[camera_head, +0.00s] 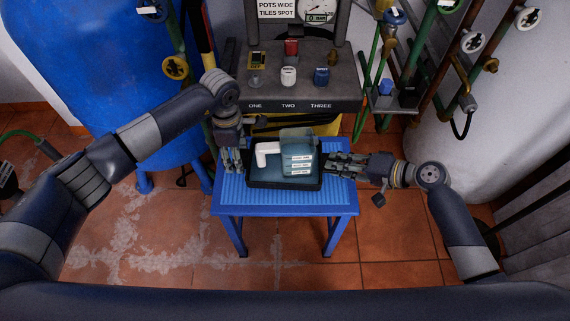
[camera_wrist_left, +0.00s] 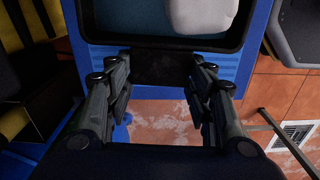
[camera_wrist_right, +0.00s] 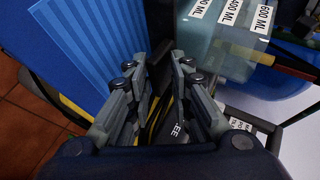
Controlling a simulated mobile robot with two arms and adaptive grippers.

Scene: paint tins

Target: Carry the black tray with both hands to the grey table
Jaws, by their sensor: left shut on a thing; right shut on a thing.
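The black tray (camera_head: 285,185) is at the blue ribbed table, on it or just above; I cannot tell which. It holds a white object (camera_head: 266,152) and a clear bluish container (camera_head: 298,150) with white labels. My left gripper (camera_head: 232,163) is shut on the tray's left end; the left wrist view shows its fingers (camera_wrist_left: 160,78) either side of a dark tab. My right gripper (camera_head: 331,162) is shut on the right end, its grip partly hidden in the right wrist view (camera_wrist_right: 158,70). I cannot make out a grey table.
The blue table (camera_head: 285,209) stands on red tiles with pale stains. Right behind it is a grey panel (camera_head: 300,104) marked ONE, TWO, THREE, with knobs and a gauge. A blue tank (camera_head: 85,70) stands at left, pipes and a pale tank at right. Floor in front is clear.

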